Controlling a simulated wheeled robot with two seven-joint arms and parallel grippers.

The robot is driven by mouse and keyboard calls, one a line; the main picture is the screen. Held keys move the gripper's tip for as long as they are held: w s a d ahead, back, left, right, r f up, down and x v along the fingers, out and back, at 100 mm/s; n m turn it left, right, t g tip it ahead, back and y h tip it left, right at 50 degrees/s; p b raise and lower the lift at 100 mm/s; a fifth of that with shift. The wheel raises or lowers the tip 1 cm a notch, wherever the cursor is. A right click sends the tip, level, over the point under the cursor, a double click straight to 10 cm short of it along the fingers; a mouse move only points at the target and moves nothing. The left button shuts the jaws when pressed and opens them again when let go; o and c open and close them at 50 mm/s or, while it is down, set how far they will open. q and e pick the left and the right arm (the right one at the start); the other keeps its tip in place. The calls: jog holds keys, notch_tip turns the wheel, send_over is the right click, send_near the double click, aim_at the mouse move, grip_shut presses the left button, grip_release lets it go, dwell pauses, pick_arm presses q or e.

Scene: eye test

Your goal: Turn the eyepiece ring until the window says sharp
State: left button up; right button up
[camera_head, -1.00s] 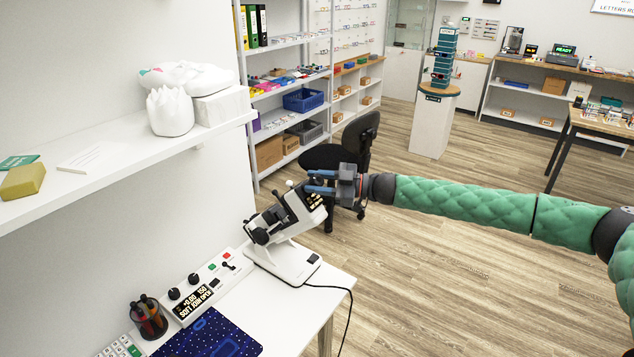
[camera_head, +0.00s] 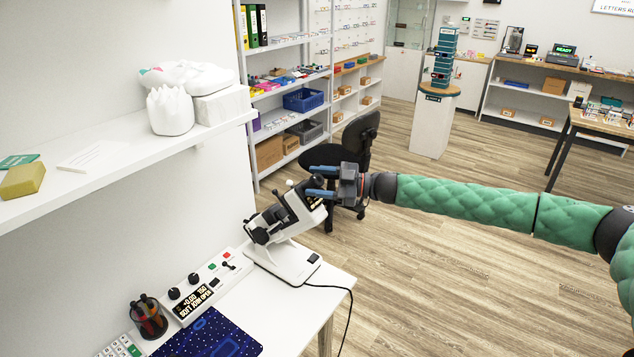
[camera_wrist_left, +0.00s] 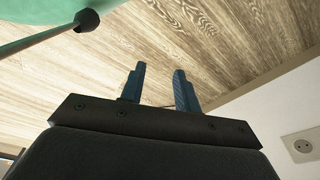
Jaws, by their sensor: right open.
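A white lens-measuring instrument (camera_head: 290,262) with black parts stands on the white table, its body tilted up to the right. My right gripper (camera_head: 318,181) is at its upper right end, fingers open, one above the other. The eyepiece end lies between or just behind the fingers; I cannot make out the ring or any contact. The dark window (camera_head: 194,302) on the white control box shows yellowish text; its second line seems to begin with "SOFT". My left gripper (camera_wrist_left: 159,84) shows only in the left wrist view, open and empty, over the wooden floor.
A pen cup (camera_head: 148,318), a dark blue starry mat (camera_head: 212,335) and a keypad (camera_head: 120,347) share the table (camera_head: 322,288). A black cable hangs off its right edge. A wall shelf (camera_head: 110,160) overhangs at left. A black chair (camera_head: 350,150) stands behind the gripper.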

pick_arm(q)
notch_tip(320, 180, up, 7)
jog(key=w+d+b, duration=0.2)
jog(key=b, duration=0.1)
jog(key=shift+d+g, duration=0.2)
jog(key=shift+g, duration=0.1)
pick_arm(e)
jog(key=s+d, duration=0.1)
jog(key=d, duration=0.6)
jog(key=shift+d, duration=0.15)
pick_arm(q)
jog(key=shift+w, duration=0.1)
